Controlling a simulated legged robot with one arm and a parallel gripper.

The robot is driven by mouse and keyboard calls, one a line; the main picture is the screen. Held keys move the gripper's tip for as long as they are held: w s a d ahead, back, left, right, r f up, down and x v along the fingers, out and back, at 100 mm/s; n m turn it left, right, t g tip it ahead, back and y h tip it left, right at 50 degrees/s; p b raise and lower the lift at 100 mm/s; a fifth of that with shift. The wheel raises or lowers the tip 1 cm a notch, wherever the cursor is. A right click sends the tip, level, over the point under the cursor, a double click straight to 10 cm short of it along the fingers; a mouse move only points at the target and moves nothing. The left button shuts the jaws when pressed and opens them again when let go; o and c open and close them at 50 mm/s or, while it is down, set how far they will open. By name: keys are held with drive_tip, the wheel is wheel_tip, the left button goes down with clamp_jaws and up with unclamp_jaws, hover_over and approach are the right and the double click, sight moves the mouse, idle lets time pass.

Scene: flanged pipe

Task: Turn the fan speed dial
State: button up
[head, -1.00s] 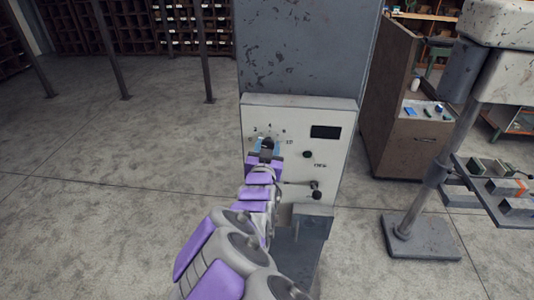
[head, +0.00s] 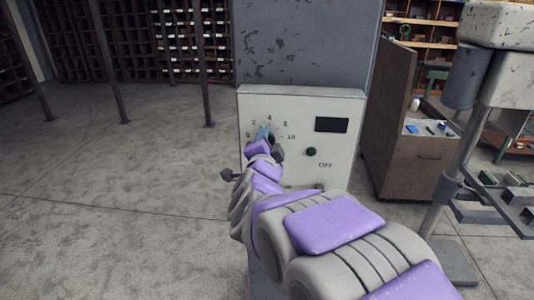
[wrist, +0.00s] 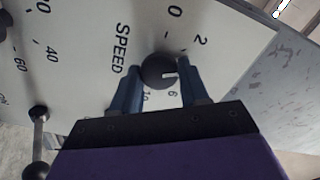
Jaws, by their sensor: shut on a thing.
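The speed dial is a round black knob (wrist: 157,72) with a white pointer mark, on a white control panel (head: 300,105). In the wrist view it sits beside the word SPEED, with the numbers 0, 2, 6 and 10 showing around it. The white mark points right, toward the right finger. My gripper (wrist: 157,80) has its two blue fingers on either side of the dial, shut on it. In the head view my gripper (head: 264,135) is at the dial's scale, and the gripper and arm hide most of the dial.
The panel also has a dark display (head: 331,125), a small black knob (head: 311,152) and an OFF label. A lever (wrist: 40,128) sticks out at the left of the wrist view. A brown cabinet (head: 410,155) stands to the right; open floor lies left.

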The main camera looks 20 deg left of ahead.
drive_tip(key=m+b, duration=0.1)
drive_tip(key=m, duration=0.1)
drive_tip(key=m+b, duration=0.3)
drive_tip(key=shift+f+m, duration=0.25)
drive_tip(key=shift+m, duration=0.05)
idle(0.4)
drive_tip(key=o, duration=1)
drive_tip(key=shift+w, duration=0.15)
drive_tip(key=shift+r, duration=0.1)
drive_tip(key=p+v, duration=0.3)
drive_tip(key=v, duration=1.4)
drive_tip(key=shift+s+a, duration=0.1)
drive_tip(key=shift+s, duration=0.15)
